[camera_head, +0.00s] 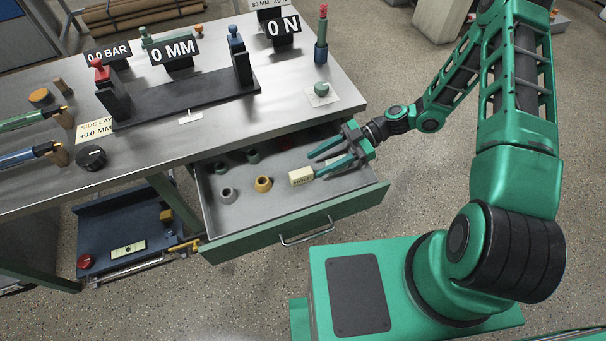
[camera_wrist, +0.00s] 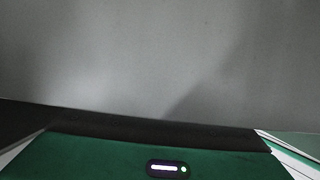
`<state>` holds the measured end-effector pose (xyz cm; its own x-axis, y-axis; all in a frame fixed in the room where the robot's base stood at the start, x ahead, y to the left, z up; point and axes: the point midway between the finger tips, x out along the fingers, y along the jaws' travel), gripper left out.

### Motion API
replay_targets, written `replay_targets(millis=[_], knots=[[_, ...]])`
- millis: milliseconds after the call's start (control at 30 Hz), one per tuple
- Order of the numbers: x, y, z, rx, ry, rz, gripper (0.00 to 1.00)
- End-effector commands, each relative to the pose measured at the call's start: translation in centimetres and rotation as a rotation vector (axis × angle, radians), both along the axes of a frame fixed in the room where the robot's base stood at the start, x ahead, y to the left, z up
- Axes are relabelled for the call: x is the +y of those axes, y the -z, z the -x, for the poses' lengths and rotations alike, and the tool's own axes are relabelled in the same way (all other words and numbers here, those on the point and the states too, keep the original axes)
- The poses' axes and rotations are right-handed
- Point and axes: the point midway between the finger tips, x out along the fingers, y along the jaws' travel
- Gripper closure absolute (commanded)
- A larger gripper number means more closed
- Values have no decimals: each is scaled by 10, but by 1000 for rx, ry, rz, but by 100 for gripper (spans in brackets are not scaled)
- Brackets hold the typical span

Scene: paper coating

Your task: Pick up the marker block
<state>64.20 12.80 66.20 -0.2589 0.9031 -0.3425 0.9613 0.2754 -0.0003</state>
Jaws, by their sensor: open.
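A cream block with dark lettering (camera_head: 301,176), which looks like the marker block, lies in the open drawer (camera_head: 337,207) near its middle. My gripper (camera_head: 314,164) is over the drawer from the right, with its green fingers spread apart and nothing between them. The lower fingertip is close to the block's right end; I cannot tell whether it touches. The wrist view shows mostly a plain grey surface, with a green and black part along the bottom, and no block.
The drawer also holds a yellow ring (camera_head: 263,184), a grey ring (camera_head: 228,195) and dark green pieces (camera_head: 253,156). The metal table (camera_head: 220,125) overhangs the drawer's back. A green and blue post (camera_head: 321,45) stands on the table. The drawer's front right is bare.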

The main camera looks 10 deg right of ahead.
Motion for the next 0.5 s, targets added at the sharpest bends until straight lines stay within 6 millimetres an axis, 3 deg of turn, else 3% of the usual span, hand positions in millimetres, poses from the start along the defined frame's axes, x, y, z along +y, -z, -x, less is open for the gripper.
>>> replay_targets(millis=[233, 500], knots=[[31, 13, 8, 2, -2, -1, 55], [39, 16, 10, 0, -1, 0, 55]])
